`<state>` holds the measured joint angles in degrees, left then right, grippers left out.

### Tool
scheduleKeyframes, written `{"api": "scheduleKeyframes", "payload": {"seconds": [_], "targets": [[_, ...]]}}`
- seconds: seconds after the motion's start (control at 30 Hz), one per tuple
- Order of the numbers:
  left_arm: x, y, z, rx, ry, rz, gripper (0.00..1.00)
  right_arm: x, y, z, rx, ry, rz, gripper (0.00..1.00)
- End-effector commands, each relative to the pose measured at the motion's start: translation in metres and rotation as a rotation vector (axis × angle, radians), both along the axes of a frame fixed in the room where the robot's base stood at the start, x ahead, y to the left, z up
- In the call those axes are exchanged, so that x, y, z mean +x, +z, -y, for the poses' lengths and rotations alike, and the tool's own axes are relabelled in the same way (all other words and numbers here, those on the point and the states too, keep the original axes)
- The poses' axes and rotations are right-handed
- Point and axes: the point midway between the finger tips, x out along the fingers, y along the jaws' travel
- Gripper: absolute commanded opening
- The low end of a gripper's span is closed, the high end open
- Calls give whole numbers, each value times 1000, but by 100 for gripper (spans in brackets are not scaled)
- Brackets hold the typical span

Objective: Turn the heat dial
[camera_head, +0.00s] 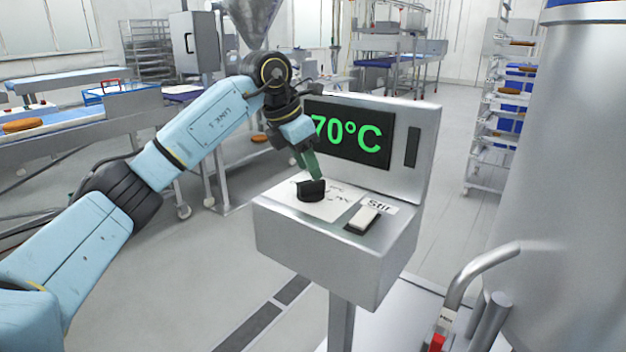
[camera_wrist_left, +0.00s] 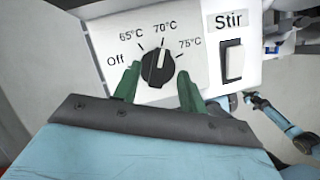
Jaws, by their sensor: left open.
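The heat dial (camera_head: 312,190) is a black knob on the sloped top of a metal control box. In the left wrist view the dial (camera_wrist_left: 157,68) has a white mark pointing up to the 70°C label, between 65°C and 75°C. The display (camera_head: 350,134) reads 70°C in green. My left gripper (camera_head: 308,166) is open just above the dial. In the left wrist view its green fingers (camera_wrist_left: 158,76) stand on either side of the dial, with gaps visible; contact cannot be told. My right gripper is not seen.
A white Stir switch (camera_head: 363,219) sits right of the dial on the same box. A large metal vessel (camera_head: 565,150) with a curved pipe (camera_head: 465,275) stands at the right. Light blue arm parts show at the right of the wrist view. Floor left of the box is clear.

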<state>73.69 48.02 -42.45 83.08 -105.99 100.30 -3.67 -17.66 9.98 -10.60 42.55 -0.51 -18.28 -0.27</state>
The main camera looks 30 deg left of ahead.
Motion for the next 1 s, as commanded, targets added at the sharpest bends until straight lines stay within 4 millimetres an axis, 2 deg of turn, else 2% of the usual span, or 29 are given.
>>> {"api": "scheduleKeyframes", "payload": {"seconds": [0.03, 0.2, 0.6, 0.93, 1.0], "targets": [[3, -11, 2, -1, -2, -4, 42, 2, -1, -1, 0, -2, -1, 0], [9, -28, 6, 0, 0, -2, 42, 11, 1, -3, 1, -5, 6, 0], [12, -34, 7, -1, -1, 1, 42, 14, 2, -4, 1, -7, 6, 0], [12, -34, 7, 0, -1, 0, 0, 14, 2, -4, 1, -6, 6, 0], [12, -34, 7, -1, 0, 0, 0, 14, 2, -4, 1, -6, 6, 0]]}}
